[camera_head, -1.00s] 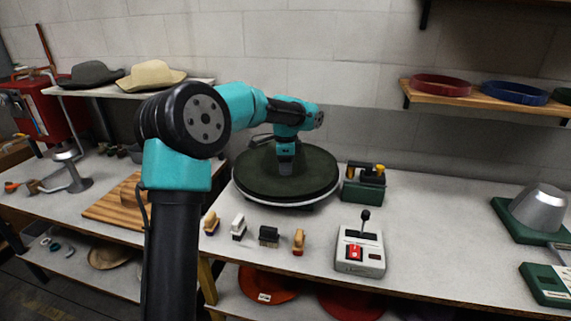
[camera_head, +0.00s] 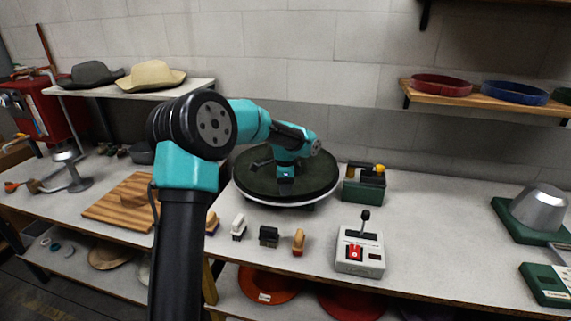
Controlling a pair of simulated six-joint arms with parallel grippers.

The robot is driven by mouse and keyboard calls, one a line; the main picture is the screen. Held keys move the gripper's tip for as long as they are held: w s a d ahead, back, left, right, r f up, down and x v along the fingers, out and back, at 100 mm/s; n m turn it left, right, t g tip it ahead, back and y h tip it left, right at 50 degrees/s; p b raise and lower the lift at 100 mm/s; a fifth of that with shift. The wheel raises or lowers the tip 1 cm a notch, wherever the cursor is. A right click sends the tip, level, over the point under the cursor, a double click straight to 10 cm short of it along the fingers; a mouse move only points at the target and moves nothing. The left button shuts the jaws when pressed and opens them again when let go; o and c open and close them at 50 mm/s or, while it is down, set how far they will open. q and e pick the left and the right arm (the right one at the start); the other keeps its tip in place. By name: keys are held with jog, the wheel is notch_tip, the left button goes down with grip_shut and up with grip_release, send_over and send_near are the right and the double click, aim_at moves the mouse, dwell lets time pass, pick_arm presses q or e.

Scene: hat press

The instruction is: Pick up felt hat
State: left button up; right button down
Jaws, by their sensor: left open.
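My left gripper (camera_head: 286,172) is at the end of the teal and black arm, pointing down over a wide dark green-black round piece (camera_head: 316,180). The piece has a pale rim below it and sits at the middle of the table. I cannot tell whether it is a felt hat or a turntable top, or whether the gripper touches it. The left gripper holds nothing that I can see. A dark grey hat (camera_head: 90,74) and a tan hat (camera_head: 152,75) rest on the back left shelf. My right gripper is not in view.
Several brushes (camera_head: 268,236) stand in front of the round piece. A control box (camera_head: 360,250) with a lever and red switch is to the right. A green box (camera_head: 364,187) stands close behind right. A metal dome (camera_head: 539,208) is at the far right. Bare table lies between.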

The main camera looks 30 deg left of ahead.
pick_arm(q)
jog(key=shift+f, duration=1.45)
jog(key=shift+c, duration=0.2)
grip_shut()
